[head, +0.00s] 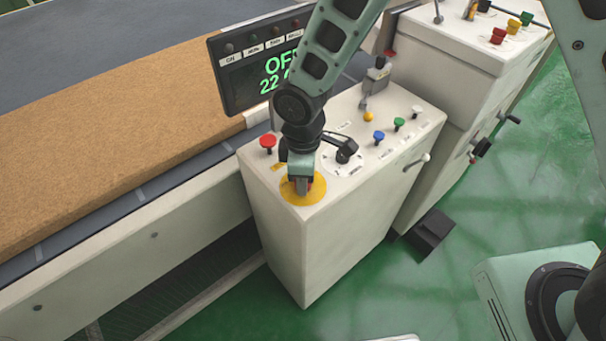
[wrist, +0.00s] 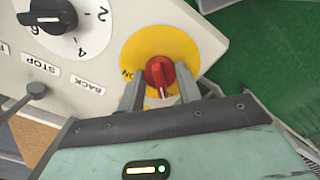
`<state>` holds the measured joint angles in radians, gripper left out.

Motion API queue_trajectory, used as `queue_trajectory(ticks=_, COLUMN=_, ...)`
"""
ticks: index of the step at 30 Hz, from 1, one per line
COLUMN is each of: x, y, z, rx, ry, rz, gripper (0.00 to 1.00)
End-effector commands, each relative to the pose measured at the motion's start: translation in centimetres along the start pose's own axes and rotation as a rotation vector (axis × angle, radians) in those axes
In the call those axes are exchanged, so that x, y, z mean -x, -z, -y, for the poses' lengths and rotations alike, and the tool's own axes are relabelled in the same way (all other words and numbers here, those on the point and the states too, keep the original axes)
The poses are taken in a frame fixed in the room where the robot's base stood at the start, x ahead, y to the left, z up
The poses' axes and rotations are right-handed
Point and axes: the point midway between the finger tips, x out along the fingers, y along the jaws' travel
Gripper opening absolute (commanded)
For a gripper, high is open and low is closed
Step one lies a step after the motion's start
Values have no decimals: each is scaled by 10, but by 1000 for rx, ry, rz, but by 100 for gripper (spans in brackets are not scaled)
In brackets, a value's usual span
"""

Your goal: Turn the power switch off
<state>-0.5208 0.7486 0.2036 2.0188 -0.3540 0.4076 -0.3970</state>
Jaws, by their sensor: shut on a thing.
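The power switch is a red rotary knob (wrist: 160,74) on a round yellow plate (wrist: 160,42). The plate (head: 291,195) also shows at the near corner of the white control box in the head view. My gripper (head: 303,186) reaches down onto the knob from above. In the wrist view my gripper's fingers (wrist: 160,95) stand on either side of the knob, shut on it. The knob's white mark points toward my gripper. The display (head: 262,65) shows green text starting with "OF", with "22" below; my arm hides the rest.
The control box (head: 325,240) also carries a red button (head: 268,142), a black dial (head: 345,152), blue, green and white buttons, and a lever (head: 373,82).

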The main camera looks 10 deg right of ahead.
Motion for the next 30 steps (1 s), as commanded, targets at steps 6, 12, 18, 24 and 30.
queue_trajectory(ticks=6, x=1, y=0, z=-1, rx=0, ry=-3, rz=-2, gripper=48)
queue_trajectory(ticks=12, x=0, y=0, z=-1, rx=0, ry=-1, rz=-1, gripper=56)
queue_trajectory(ticks=18, x=5, y=0, z=-1, rx=-1, ry=-2, rz=-1, gripper=56)
queue_trajectory(ticks=24, x=35, y=0, z=-1, rx=-1, ry=-5, rz=-5, gripper=56)
queue_trajectory(ticks=30, x=82, y=1, z=-2, rx=-2, ry=-6, rz=-5, gripper=56)
